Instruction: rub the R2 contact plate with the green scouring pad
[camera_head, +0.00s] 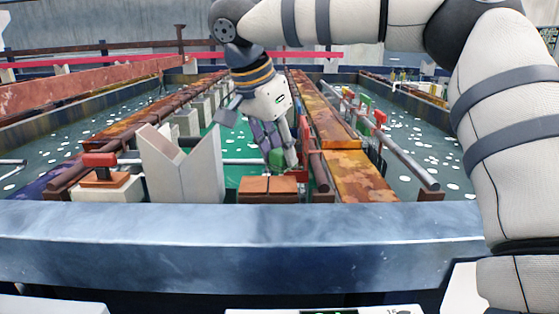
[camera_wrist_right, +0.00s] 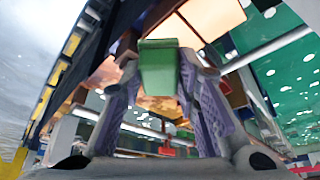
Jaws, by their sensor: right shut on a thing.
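My right gripper (camera_head: 282,165) reaches down from the top centre in the head view and is shut on the green scouring pad (camera_head: 277,158). In the right wrist view the pad (camera_wrist_right: 159,68) is clamped between the two fingers. A copper-coloured plate on a block (camera_head: 268,187) lies just in front of and below the gripper. Another block with a copper-coloured plate (camera_head: 106,178) stands at the left. No R2 label is readable, so I cannot tell which plate is R2. I cannot tell if the pad touches any plate. My left gripper is not in view.
A grey V-notched support (camera_head: 181,167) stands left of the gripper. Rusty orange walkway plates (camera_head: 360,177) and a pipe rail (camera_head: 401,160) run to its right. A blue-grey tank rim (camera_head: 240,245) crosses the front. Green liquid with white flecks lies in the tanks.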

